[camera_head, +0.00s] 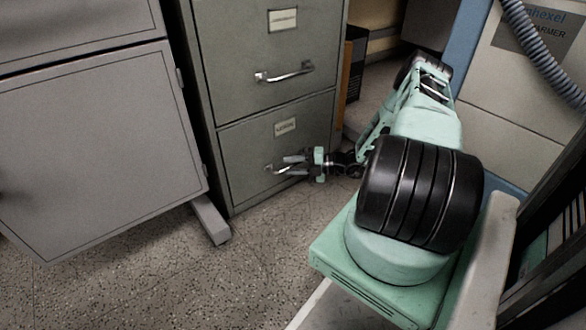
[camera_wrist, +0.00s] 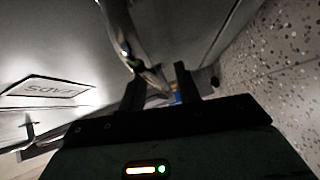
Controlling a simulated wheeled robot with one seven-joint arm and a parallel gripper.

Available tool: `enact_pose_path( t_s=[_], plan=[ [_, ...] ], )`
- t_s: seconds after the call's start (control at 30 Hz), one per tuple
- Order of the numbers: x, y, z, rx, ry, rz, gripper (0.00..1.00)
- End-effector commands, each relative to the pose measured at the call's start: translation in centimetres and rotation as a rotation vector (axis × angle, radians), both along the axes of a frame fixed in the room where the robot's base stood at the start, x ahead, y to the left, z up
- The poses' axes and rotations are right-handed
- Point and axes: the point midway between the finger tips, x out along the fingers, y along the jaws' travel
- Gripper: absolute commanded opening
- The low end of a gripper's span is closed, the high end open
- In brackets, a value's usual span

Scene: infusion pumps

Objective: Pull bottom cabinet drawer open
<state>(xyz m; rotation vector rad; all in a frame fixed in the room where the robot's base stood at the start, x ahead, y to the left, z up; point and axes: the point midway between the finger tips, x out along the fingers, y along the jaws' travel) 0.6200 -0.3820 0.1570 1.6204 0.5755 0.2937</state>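The bottom drawer (camera_head: 245,150) of the grey-green metal cabinet looks shut, its front flush with the drawer above. Its silver bar handle (camera_head: 270,169) is partly hidden by my gripper (camera_head: 287,164), which reaches in from the right at handle height. In the wrist view, the curved handle (camera_wrist: 122,35) runs down from the top toward the space between the fingers of my gripper (camera_wrist: 160,88). The fingers stand apart, and the handle lies nearer the left finger. I cannot tell whether it touches. A label (camera_wrist: 47,88) shows on the drawer front.
The upper drawer has its own silver handle (camera_head: 285,72). A grey cabinet (camera_head: 95,150) stands to the left, its foot (camera_head: 210,218) jutting onto the floor. The speckled floor (camera_head: 255,265) before the drawer is clear. A beige warmer unit (camera_head: 510,110) with a hose stands at the right.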

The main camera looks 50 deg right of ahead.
Motion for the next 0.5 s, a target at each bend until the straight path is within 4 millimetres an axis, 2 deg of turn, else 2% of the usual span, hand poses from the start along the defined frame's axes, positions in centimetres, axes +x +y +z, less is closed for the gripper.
enact_pose_path(
  t_s=[0.2,0.3,0.33,0.5],
  plan=[
    [0.02,0.02,0.03,0.000,0.000,0.000,0.33],
    [0.01,0.01,0.03,0.000,0.000,0.000,0.05],
    [0.00,0.01,0.03,0.000,0.000,0.000,0.00],
    [-0.03,0.01,0.04,0.000,0.000,0.000,0.00]
  ],
)
